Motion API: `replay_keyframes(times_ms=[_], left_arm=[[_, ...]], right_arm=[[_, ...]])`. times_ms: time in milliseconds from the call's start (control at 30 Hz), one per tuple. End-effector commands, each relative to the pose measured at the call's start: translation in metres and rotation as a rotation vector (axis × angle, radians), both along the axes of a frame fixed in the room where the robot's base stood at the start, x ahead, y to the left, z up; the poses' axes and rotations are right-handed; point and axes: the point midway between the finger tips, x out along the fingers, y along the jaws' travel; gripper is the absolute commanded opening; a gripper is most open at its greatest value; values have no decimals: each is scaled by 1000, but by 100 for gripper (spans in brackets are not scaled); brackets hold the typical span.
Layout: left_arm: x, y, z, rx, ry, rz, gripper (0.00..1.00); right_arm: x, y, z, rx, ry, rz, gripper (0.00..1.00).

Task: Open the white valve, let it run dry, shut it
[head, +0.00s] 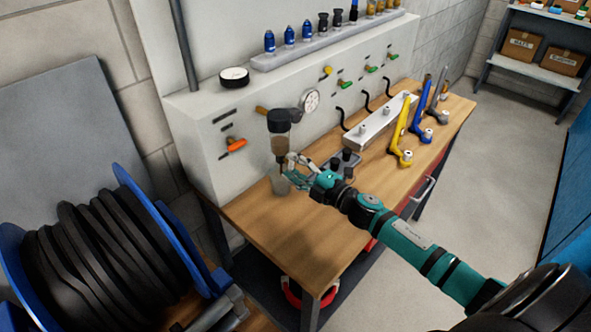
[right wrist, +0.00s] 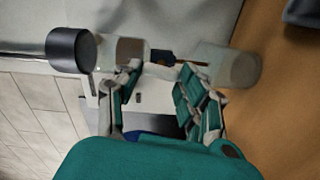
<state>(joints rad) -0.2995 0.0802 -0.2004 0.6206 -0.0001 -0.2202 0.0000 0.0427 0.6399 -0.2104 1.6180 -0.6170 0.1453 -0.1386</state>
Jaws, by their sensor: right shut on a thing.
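The filter bowl (head: 279,146) hangs from the grey wall unit under a black head, with brownish liquid inside. It also shows in the right wrist view (right wrist: 118,50), lying sideways in the picture. A clear jar (head: 279,183) stands on the bench below it; in the right wrist view the jar (right wrist: 238,68) is at the right. My right gripper (head: 289,167) is at the gap between bowl and jar, its fingers (right wrist: 158,72) closed around the small white valve there. The fingers hide most of the valve, so I cannot tell how far it is turned. My left gripper is out of view.
The wooden bench (head: 255,220) has clear room at the front left. Dark fittings (head: 345,160) stand close beyond the gripper. A white tray (head: 372,128) and a yellow tool (head: 401,130) lie farther right. A hose reel (head: 100,245) stands at the left.

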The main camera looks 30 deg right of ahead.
Motion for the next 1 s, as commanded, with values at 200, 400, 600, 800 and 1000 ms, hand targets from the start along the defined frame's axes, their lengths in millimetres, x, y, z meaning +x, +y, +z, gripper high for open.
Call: replay_keyframes(times_ms=[200,400,600,800,1000], left_arm=[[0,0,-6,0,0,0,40],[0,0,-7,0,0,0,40],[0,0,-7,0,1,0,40],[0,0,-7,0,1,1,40],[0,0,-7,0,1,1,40]], right_arm=[[-1,1,-2,-92,-30,2,8],[-1,1,-3,-134,-44,2,8],[-1,1,-3,-144,-46,2,8],[-1,1,-3,-142,-46,3,8],[-1,1,-2,-141,-46,1,58]])
